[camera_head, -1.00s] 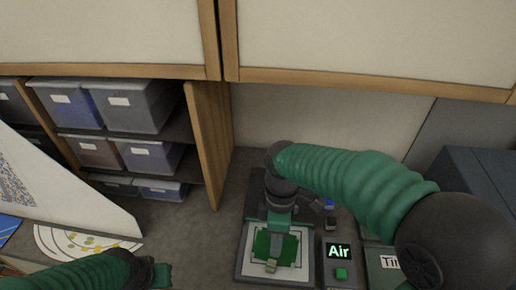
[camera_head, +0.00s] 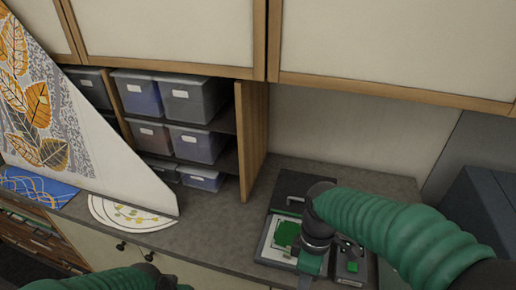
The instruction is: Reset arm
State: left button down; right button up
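My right arm, in a green sleeve, comes in from the right of the head view. Its dark gripper (camera_head: 310,270) points down in front of the right part of a flat device (camera_head: 268,243) that holds a white sheet with a green square (camera_head: 287,234). Its fingertips are cut off or hidden, so I cannot tell if it is open or shut. My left arm shows low at the left, with its gripper (camera_head: 168,284) at the bottom edge. The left fingers are too cut off to judge.
A small box with a green button (camera_head: 352,266) stands right of the device. A round patterned plate (camera_head: 130,214) lies at the counter's left, beside a leaning patterned panel (camera_head: 75,125). Shelves hold several grey bins (camera_head: 195,100). The counter's middle (camera_head: 215,230) is clear. Cabinets hang above.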

jog(key=s+d+f+m+t+b, duration=0.3)
jog(key=d+f+m, duration=0.5)
jog(key=f+m, duration=0.3)
jog(key=m+t+b, duration=0.1)
jog(key=m+b, duration=0.1)
jog(key=shift+d+f+m+h, duration=0.3)
jog(key=shift+f, duration=0.1)
jog(key=shift+w, duration=0.1)
